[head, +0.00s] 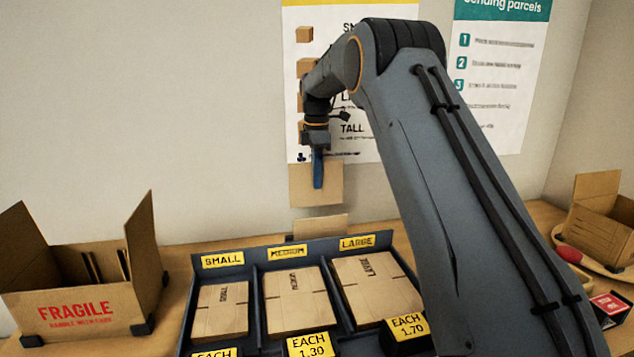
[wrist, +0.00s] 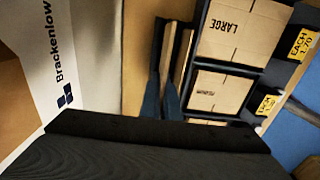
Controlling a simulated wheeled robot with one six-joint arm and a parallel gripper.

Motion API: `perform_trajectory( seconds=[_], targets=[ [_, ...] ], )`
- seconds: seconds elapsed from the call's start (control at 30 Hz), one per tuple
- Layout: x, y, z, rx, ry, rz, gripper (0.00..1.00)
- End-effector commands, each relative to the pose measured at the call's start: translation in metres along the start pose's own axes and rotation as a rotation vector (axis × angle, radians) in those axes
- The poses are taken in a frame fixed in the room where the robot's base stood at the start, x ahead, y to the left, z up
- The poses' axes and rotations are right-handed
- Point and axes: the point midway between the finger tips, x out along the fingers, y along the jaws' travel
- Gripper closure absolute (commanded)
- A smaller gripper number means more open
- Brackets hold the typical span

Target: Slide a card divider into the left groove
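My gripper (head: 318,186) is shut on a brown card divider (head: 333,186), which hangs upright below it in front of the wall, clear of the table. In the wrist view the blue fingertips (wrist: 162,100) stand either side of a thin brown edge, the card seen edge-on (wrist: 167,52). The open FRAGILE carton (head: 75,305) stands at the far left, well apart from my gripper. Narrow dark and pale upright strips (head: 91,267) show on its inner far wall; its floor and the groove bottoms are hidden.
A second card (head: 320,227) stands behind the dark tray (head: 238,262) of flat SMALL, MEDIUM and LARGE cartons. Another open carton (head: 598,228) and a red-handled tool (head: 568,254) lie at the right. Posters hang on the wall. The carton's flaps stand up.

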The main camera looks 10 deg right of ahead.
Motion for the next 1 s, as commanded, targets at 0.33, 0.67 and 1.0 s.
perform_trajectory(
  seconds=[0.33,0.67,1.0],
  targets=[
    [-0.034,0.0,0.0,0.0,0.0,0.002,1.0],
    [-0.064,0.0,0.0,0.0,0.0,0.002,1.0],
    [-0.094,0.0,0.0,0.0,0.0,0.002,1.0]
  ],
)
